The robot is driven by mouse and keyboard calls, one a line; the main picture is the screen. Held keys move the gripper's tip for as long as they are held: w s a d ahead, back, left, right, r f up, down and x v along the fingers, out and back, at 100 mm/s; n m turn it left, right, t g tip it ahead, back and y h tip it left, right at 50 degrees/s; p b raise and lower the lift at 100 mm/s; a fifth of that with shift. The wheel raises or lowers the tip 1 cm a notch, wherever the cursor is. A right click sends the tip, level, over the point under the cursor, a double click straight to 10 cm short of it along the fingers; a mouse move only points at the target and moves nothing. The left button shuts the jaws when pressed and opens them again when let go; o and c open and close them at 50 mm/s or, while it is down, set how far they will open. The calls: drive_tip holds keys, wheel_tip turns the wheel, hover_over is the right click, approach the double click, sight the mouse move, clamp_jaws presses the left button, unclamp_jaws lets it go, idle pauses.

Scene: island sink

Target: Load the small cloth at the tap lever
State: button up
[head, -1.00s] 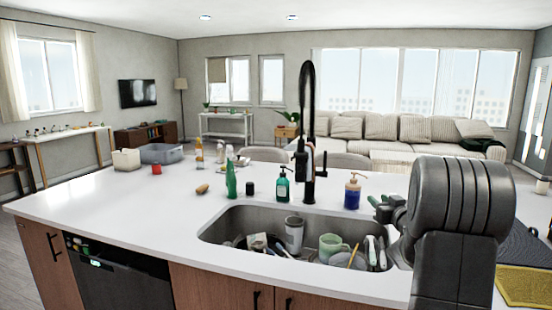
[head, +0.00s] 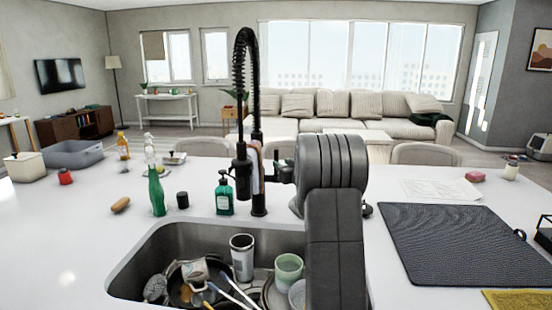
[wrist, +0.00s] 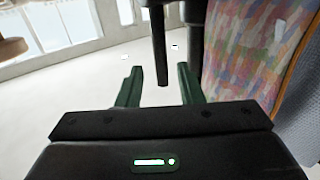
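The black tap (head: 258,195) with a coiled hose stands at the sink's back edge. In the wrist view a multicoloured patterned cloth (wrist: 250,45) hangs close by on the right. In the head view a narrow pinkish-brown strip beside the tap (head: 257,162) may be this cloth. My gripper (wrist: 160,82) is open, with two green fingers apart. A thin black bar (wrist: 158,40), probably the tap lever, shows between the fingers' lines; whether it lies between or beyond the tips I cannot tell. The cloth is right of the fingers, not between them. In the head view my arm hides the fingertips.
The sink (head: 150,255) holds a tumbler (head: 242,258), a green mug (head: 288,272), a pan and utensils. A green soap bottle (head: 224,195) and a green spray bottle (head: 156,190) stand left of the tap. A dark mat (head: 460,245) and a yellow cloth (head: 518,301) lie right.

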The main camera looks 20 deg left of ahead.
sight(277, 160)
drive_tip(key=shift+p+x, duration=0.45)
drive_tip(key=shift+x, duration=2.3)
clamp_jaws()
